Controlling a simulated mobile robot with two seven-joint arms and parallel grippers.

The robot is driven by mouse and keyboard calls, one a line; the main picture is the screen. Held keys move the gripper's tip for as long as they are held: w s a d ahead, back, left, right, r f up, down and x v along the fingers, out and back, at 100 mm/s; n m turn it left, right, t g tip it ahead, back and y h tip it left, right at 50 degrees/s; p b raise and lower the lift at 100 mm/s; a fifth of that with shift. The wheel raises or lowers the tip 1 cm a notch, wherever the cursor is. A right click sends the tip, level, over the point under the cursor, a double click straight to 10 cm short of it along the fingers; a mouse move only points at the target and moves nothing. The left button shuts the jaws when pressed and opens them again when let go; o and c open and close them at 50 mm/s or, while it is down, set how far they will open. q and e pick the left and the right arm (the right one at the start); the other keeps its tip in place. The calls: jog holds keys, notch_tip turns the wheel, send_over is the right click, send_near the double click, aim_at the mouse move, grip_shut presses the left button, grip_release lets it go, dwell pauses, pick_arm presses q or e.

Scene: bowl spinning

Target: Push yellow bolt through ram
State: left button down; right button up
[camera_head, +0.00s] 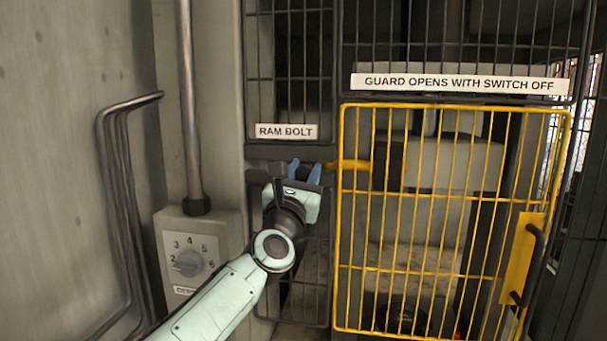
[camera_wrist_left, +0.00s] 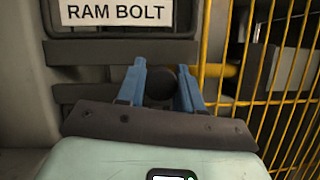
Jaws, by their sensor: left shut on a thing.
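The yellow bolt (camera_head: 350,164) lies level behind the yellow guard bars, its right end at a dark block (camera_head: 388,165) on the grey machine part that looks like the ram (camera_head: 455,165). I cannot tell whether the bolt enters it. The bolt also shows in the left wrist view (camera_wrist_left: 228,71). My left gripper (camera_head: 304,171) is at the bar under the RAM BOLT label. In the left wrist view its blue fingers (camera_wrist_left: 160,80) are shut on a dark round knob (camera_wrist_left: 160,84), the bolt's handle. My right gripper is not in view.
The yellow mesh guard door (camera_head: 455,108) is closed right of my gripper, with a yellow handle plate (camera_head: 518,262). A RAM BOLT label (camera_head: 287,131) sits above. A rotary switch (camera_head: 188,263) and pipes (camera_head: 120,190) stand at the left.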

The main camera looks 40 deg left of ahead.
pick_arm(q)
jog(key=c, duration=0.8)
grip_release()
jog(key=shift+d+r, duration=0.2)
jog(key=shift+d, duration=0.1)
jog(key=shift+o, duration=0.2)
jog(key=shift+w+f, duration=0.1)
jog(key=shift+w, duration=0.1)
jog(key=shift+s+f, duration=0.1)
jog(key=shift+s, duration=0.1)
jog(key=shift+s+d+f+b, duration=0.1)
jog(key=shift+s+f+b, duration=0.15)
jog(key=shift+b, duration=0.1)
jog(key=b+v, duration=0.5)
jog(key=v, duration=0.7)
jog(key=shift+s+d, duration=0.15)
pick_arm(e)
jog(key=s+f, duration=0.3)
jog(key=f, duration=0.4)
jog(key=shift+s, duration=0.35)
pick_arm(q)
jog(key=shift+r, duration=0.15)
